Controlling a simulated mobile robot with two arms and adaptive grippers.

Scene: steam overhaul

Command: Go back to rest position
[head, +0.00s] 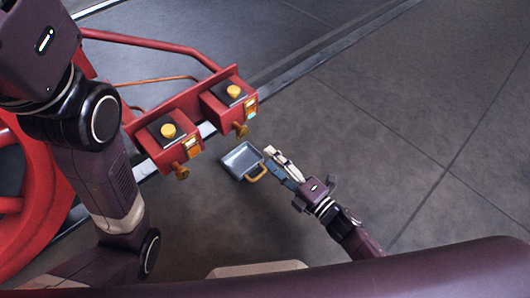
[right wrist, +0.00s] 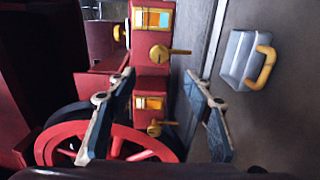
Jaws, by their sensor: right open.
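My right gripper (head: 276,160) is open and empty, its fingers pointing up and left in the head view. It is beside a grey pan-like container (head: 239,157) with a yellow handle, and its fingers look close to the handle in that picture. In the right wrist view the two fingers of the right gripper (right wrist: 158,82) are spread apart with nothing between them, and the container (right wrist: 240,57) is off to the right, clear of both. My left arm fills the left of the head view, but its gripper is out of view.
Two red boxes with yellow knobs and taps (head: 170,140) (head: 230,97) stand on a red frame at centre left. A red spoked wheel (right wrist: 120,140) is below them. A red pipe (head: 150,42) runs behind. The grey floor (head: 400,110) to the right is clear.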

